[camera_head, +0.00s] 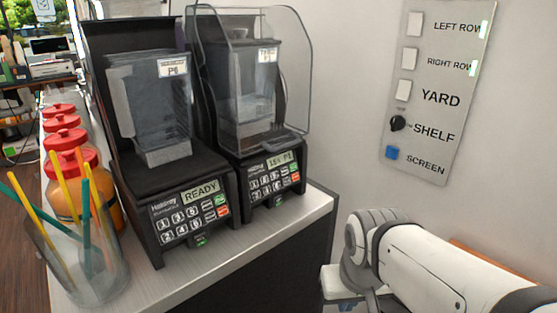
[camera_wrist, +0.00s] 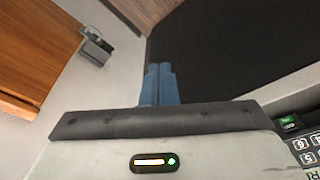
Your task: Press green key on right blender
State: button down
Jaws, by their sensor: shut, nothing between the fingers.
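The right blender (camera_head: 262,120) stands on the counter in the head view, with a clear hood around its jug. Its front keypad (camera_head: 268,189) has a lit display reading about "15s P1". A small green key (camera_head: 294,168) sits at the keypad's right side, above a red one. My gripper (camera_wrist: 158,70) shows in the wrist view as two blue fingers, shut together and empty, in front of a dark surface. Part of a blender keypad (camera_wrist: 308,146) shows at that view's right edge, apart from the fingers; I cannot tell which blender. The fingers are not visible in the head view.
The left blender (camera_head: 152,100) stands close beside the right one; its display reads READY. A cup of coloured straws (camera_head: 75,262) and red-lidded jars (camera_head: 62,140) stand at left. A labelled switch panel (camera_head: 430,95) is on the wall. The counter's right end (camera_head: 318,203) is clear.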

aim_at(293, 167)
jog(key=w+d+r+n+t+y+b, duration=0.1)
jog(key=w+r+n+t+y+b, duration=0.1)
jog(key=w+t, duration=0.4)
jog(key=w+d+r+n+t+y+b, duration=0.1)
jog(key=w+t, duration=0.5)
jog(key=w, duration=1)
jog(key=w+d+r+n+t+y+b, duration=0.1)
jog(key=w+r+n+t+y+b, duration=0.2)
jog(key=w, duration=0.8)
jog(key=shift+n+t+y, duration=1.3)
jog(key=shift+n+t, duration=0.4)
jog(key=shift+t, duration=0.3)
jog(key=w+a+f, duration=0.2)
jog(key=w+a, duration=0.3)
jog(key=w, duration=0.1)
jog(key=shift+w+f+b, duration=0.3)
jog(key=shift+w, duration=0.05)
